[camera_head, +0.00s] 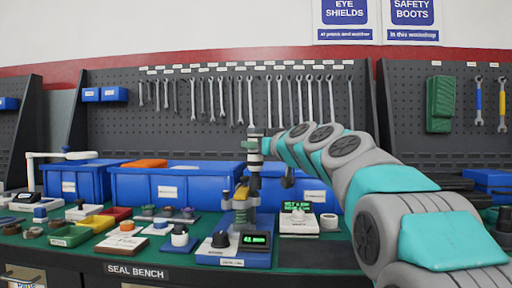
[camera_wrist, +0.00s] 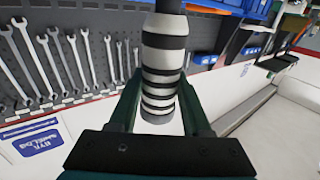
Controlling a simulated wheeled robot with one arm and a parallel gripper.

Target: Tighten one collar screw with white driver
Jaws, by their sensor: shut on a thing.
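My gripper (camera_head: 250,145) is at the middle of the head view, reaching in from the right. It is shut on a black-and-white banded handle, which I take as the white driver (camera_head: 254,158). The driver stands upright, its lower end just over or at a test fixture (camera_head: 241,202) on the bench. The banded handle also fills the space between the fingers in the wrist view (camera_wrist: 160,75). I cannot tell whether the driver's tip touches the fixture. The collar screws are too small or hidden to make out.
Blue bins (camera_head: 170,186) line the back of the bench. A small unit with a green display (camera_head: 254,240) stands in front of the fixture, another display unit (camera_head: 298,218) to its right. Trays and small parts crowd the left. Wrenches (camera_head: 250,95) hang on the pegboard behind.

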